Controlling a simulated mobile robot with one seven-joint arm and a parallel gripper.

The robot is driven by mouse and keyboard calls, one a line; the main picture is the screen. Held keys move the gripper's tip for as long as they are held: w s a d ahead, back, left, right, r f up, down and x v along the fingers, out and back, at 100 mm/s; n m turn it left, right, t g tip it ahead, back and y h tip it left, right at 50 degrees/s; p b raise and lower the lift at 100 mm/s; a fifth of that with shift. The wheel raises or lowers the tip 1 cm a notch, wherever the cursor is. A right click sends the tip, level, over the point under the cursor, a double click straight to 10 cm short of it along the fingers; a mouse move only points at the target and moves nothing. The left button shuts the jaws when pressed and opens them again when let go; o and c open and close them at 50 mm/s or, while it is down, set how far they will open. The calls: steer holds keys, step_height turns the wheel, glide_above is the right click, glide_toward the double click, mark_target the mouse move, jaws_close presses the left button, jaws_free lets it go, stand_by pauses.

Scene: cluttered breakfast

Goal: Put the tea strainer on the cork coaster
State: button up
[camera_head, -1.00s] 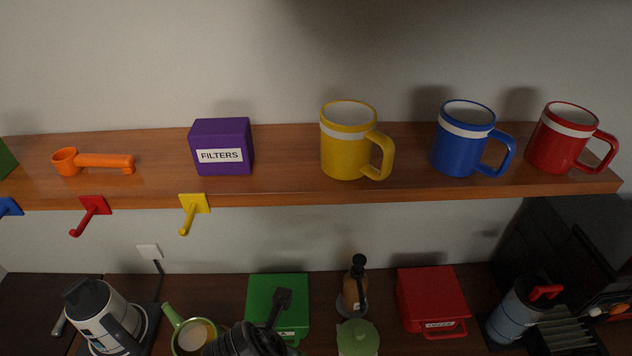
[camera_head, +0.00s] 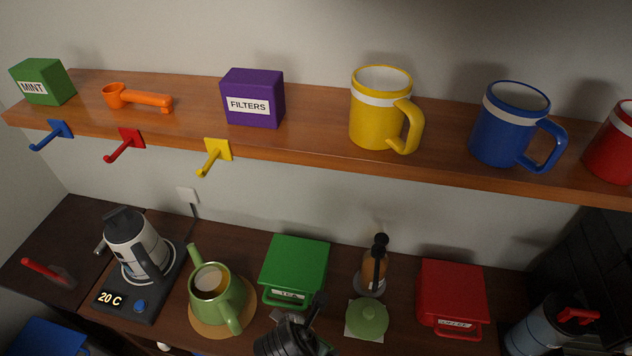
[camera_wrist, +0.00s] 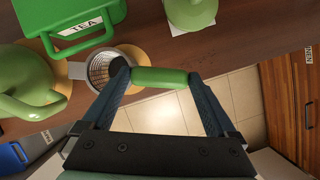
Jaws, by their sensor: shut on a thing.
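The tea strainer has a round metal mesh bowl (camera_wrist: 105,68) and a green handle (camera_wrist: 160,77). My gripper (camera_wrist: 159,76) is shut on the handle, with a fingertip at each end of it in the wrist view. The cork coaster (camera_wrist: 146,62) is a tan disc showing partly behind the bowl, which hides much of it. I cannot tell whether the bowl touches the coaster. In the head view my gripper (camera_head: 287,340) is dark at the bottom edge, and its fingertips and the strainer are hard to make out.
A green teapot (camera_head: 222,298) on a tan round mat (camera_head: 199,323) stands left of my gripper. A green TEA box (camera_head: 295,262) is behind it. A green lidded pot (camera_head: 367,318), a brown bottle (camera_head: 374,272) and a red box (camera_head: 452,290) stand to the right. A shelf (camera_head: 310,145) runs above.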

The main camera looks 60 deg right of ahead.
steer(key=shift+f, duration=0.8)
